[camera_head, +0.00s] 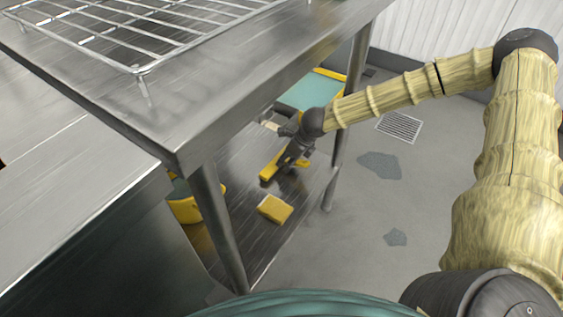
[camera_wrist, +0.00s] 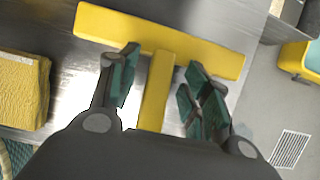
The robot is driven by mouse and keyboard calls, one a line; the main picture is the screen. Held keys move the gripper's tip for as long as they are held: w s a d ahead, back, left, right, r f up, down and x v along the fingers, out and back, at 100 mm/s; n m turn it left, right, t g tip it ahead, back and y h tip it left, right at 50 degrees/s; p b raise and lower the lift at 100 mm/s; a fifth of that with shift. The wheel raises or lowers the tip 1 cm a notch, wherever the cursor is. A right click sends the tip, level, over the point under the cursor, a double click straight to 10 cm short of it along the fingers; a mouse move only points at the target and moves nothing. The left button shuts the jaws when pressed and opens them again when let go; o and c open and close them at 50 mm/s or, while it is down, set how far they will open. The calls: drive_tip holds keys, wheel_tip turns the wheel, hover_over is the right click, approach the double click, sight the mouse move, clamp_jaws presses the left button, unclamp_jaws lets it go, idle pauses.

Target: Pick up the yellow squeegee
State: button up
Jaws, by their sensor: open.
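The yellow squeegee lies on the lower metal shelf. In the wrist view its long head (camera_wrist: 205,52) runs across the top and its handle (camera_wrist: 155,95) points down toward me. In the head view part of the squeegee (camera_head: 268,172) shows beside my gripper (camera_head: 297,147). In the wrist view my gripper (camera_wrist: 162,85) is open, with its green-padded fingers on either side of the handle, just short of the head. I cannot tell whether the fingers touch it. The handle's near end is hidden behind my gripper's body.
A yellow sponge (camera_head: 275,208) lies on the lower shelf (camera_head: 258,250), also in the wrist view (camera_wrist: 22,92). A yellow bucket (camera_head: 184,208) stands left. A yellow-rimmed teal container (camera_head: 312,92) is behind. The tabletop (camera_head: 225,85) and a leg (camera_head: 215,220) frame the shelf.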

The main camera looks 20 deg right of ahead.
drive_tip(key=shift+f, duration=0.1)
clamp_jaws()
idle(0.4)
wheel_tip(320, 180, up, 4)
drive_tip(key=p, duration=0.2)
drive_tip(key=shift+p, duration=0.35)
drive_tip(key=shift+s+a+r+p, duration=0.2)
drive_tip(key=shift+s+a+p, duration=0.2)
drive_tip(key=shift+s+a, duration=1.4)
drive_tip(key=shift+s+a+r+p, duration=0.3)
drive_tip(key=shift+s+a, duration=0.55)
drive_tip(key=shift+s, duration=2)
drive_tip(key=shift+s+a+r+p, duration=0.1)
drive_tip(key=shift+s+a+p, duration=0.4)
drive_tip(key=shift+s+a, duration=1.3)
drive_tip(key=shift+s+d, duration=0.5)
